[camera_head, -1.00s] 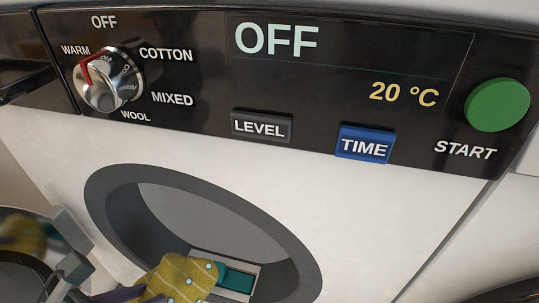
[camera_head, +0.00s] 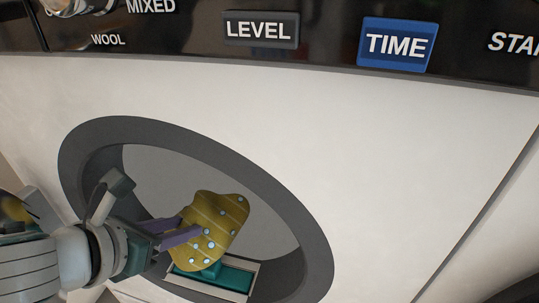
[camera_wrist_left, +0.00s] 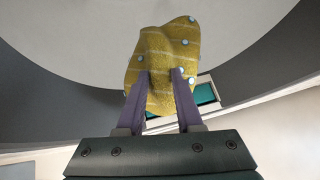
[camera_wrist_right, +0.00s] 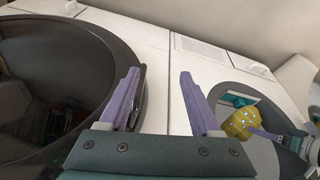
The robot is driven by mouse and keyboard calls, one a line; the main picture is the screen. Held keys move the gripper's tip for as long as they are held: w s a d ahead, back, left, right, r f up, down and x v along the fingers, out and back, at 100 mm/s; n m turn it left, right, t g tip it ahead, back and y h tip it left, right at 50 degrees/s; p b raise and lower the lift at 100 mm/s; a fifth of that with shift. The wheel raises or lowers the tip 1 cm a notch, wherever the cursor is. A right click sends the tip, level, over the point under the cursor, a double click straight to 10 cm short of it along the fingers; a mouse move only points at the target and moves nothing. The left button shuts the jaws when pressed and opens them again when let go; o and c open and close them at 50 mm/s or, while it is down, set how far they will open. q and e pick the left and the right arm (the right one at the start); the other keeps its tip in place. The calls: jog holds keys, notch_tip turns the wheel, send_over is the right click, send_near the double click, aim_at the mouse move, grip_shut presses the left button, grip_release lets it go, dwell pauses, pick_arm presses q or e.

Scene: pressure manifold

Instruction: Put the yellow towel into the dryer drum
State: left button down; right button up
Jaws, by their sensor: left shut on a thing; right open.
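The yellow towel (camera_head: 218,225), striped with pale dots, is bunched in front of the round dryer drum opening (camera_head: 150,150). My left gripper (camera_head: 198,234) is shut on the towel's near edge with its purple fingers, seen also in the left wrist view (camera_wrist_left: 160,85). The towel stands up from the fingertips, before the pale drum interior (camera_head: 265,200). I cannot tell how deep it is inside. My right gripper (camera_wrist_right: 160,85) is open and empty, away from the opening; the right wrist view shows the towel (camera_wrist_right: 240,122) at right.
A teal and grey piece (camera_head: 225,274) sits at the lower part of the opening. The control panel with its LEVEL button (camera_head: 260,29) and blue TIME button (camera_head: 397,44) runs above. A dark round door (camera_wrist_right: 60,85) stands left of my right gripper.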

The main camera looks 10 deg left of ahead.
aim_at(196, 206)
pick_arm(q)
jog(key=w+b, duration=0.1)
jog(key=w, duration=0.1)
jog(key=w+d+f+b, duration=0.1)
jog(key=w, duration=0.1)
jog(key=w+b, duration=0.2)
jog(key=shift+w+d+f, duration=0.2)
jog(key=shift+w+d, duration=0.05)
jog(key=shift+w, duration=0.15)
jog(key=w+d+f+g+y+b, duration=0.1)
jog(key=w+f+g+b, duration=0.4)
jog(key=b, duration=1.6)
notch_tip(196, 206, down, 4)
jog(key=w+d, duration=0.1)
jog(key=w, duration=0.1)
jog(key=shift+w+r+g, duration=0.2)
jog(key=shift+w+g, duration=0.15)
jog(key=shift+g, duration=0.05)
